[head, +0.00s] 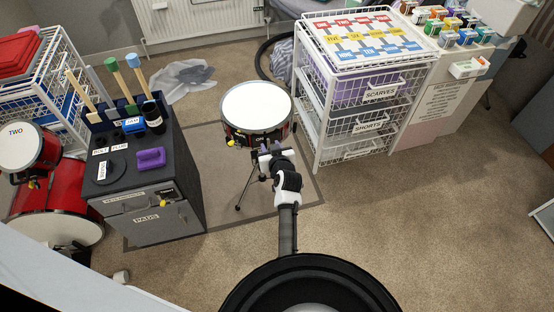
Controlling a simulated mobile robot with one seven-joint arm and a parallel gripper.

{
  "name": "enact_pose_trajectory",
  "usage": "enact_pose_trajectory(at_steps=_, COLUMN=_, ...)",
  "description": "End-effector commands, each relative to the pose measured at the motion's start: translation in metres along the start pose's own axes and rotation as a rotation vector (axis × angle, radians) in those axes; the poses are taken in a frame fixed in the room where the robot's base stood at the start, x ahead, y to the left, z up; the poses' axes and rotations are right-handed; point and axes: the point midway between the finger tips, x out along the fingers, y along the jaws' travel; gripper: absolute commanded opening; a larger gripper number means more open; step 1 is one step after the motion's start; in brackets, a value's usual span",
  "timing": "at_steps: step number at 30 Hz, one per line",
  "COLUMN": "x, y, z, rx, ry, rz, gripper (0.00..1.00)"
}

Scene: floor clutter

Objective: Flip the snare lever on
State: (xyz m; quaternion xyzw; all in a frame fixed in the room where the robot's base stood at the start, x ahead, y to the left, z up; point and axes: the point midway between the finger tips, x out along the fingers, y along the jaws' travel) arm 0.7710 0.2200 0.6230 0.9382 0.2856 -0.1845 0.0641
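The snare drum (257,103) has a white top and a dark red shell with metal fittings. It stands on a dark tripod stand (240,198) on the grey mat. A small yellow piece (230,142) sticks out low on the front left of its shell; it may be the snare lever, but it is too small to tell its position. My arm reaches from the bottom of the head view to the drum's front. My gripper (265,158) is close to the front of the shell, right of the yellow piece. Its fingers are too small to tell whether they are open or touching the drum.
A dark cabinet (170,180) with sticks and tubs stands left, beside red drums (52,195). A white wire drawer rack (318,135) stands close on the drum's right. A plastic bag (183,80) and dark hose (262,58) lie behind.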

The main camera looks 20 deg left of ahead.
Motion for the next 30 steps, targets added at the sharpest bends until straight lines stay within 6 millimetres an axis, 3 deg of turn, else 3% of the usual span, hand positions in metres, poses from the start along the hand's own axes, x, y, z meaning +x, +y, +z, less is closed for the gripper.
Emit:
enact_pose_trajectory(at_steps=9, x=-0.066, y=0.0, z=0.002, rx=0.001, ry=0.001, rz=0.001, gripper=0.35)
enact_pose_trajectory(at_steps=15, x=-0.096, y=0.0, z=0.002, rx=0.0, ry=0.0, rz=0.001, gripper=0.35)
enact_pose_trajectory(at_steps=21, x=-0.109, y=0.0, z=0.0, rx=-0.001, ry=0.0, rz=0.0, gripper=0.35)
enact_pose_trajectory(at_steps=30, x=-0.11, y=0.0, z=0.0, rx=-0.001, ry=0.0, rz=0.0, gripper=0.35)
